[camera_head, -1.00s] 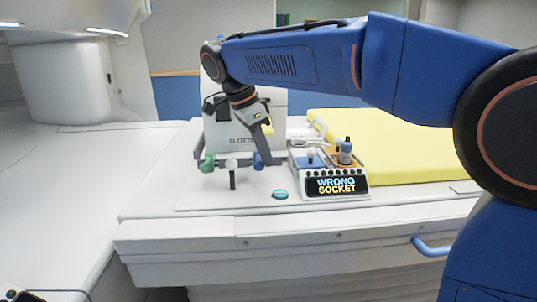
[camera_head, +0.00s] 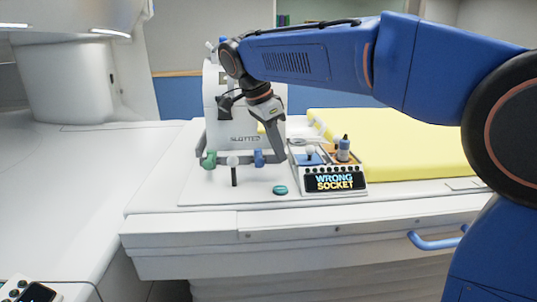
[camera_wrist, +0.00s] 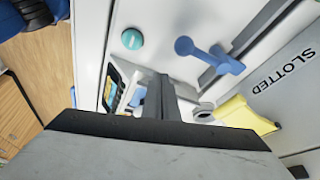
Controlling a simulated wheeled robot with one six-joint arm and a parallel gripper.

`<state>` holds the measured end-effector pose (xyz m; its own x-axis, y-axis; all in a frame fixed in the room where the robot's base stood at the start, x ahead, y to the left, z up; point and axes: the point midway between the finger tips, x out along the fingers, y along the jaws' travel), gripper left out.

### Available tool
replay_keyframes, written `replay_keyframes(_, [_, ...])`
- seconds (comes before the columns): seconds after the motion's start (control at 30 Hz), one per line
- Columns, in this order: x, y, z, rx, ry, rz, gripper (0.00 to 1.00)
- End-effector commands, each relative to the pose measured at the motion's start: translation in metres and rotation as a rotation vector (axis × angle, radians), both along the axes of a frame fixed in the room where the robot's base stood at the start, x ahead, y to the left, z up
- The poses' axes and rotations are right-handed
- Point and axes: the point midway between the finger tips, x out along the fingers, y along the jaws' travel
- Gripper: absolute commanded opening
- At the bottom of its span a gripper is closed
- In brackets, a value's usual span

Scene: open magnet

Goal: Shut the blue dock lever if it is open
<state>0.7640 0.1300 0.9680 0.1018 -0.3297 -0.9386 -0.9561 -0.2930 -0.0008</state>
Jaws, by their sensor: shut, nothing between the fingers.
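The blue dock lever (camera_head: 258,158) is at the right front of the white box marked SLOTTED (camera_head: 243,110). In the wrist view the lever (camera_wrist: 210,56) has a round knob and sticks out at an angle from a dark grey rail. I cannot tell whether it is open or shut. My gripper (camera_head: 282,151) points down just right of the lever. In the wrist view my gripper's dark fingers (camera_wrist: 165,92) are closed together, empty, and apart from the lever.
A green part (camera_head: 209,160) and a white knob on a dark post (camera_head: 233,161) stand left of the lever. A teal button (camera_head: 280,190) lies in front. A console screen (camera_head: 335,183) reads WRONG SOCKET. A yellow pad (camera_head: 410,150) lies behind right.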

Motion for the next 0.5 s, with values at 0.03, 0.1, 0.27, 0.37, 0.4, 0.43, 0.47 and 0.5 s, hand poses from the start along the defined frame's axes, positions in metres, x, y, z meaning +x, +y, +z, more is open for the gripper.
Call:
replay_keyframes(0.03, [0.003, -0.008, 0.001, 0.0, -0.001, -0.004, 0.0])
replay_keyframes(0.1, [0.004, 0.0, 0.013, 0.0, -0.001, 0.0, 0.0])
replay_keyframes(0.27, [0.005, 0.009, 0.039, 0.001, -0.002, 0.001, 0.0])
replay_keyframes(0.37, [0.007, 0.015, 0.055, 0.0, -0.001, 0.0, 0.0])
replay_keyframes(0.4, [0.007, 0.018, 0.062, 0.0, -0.001, 0.0, 0.0])
replay_keyframes(0.43, [0.007, 0.019, 0.066, 0.0, 0.0, 0.0, 0.0])
replay_keyframes(0.47, [0.008, 0.021, 0.071, 0.0, -0.001, 0.0, 0.0])
replay_keyframes(0.5, [0.008, 0.023, 0.076, 0.0, -0.001, 0.0, 0.0])
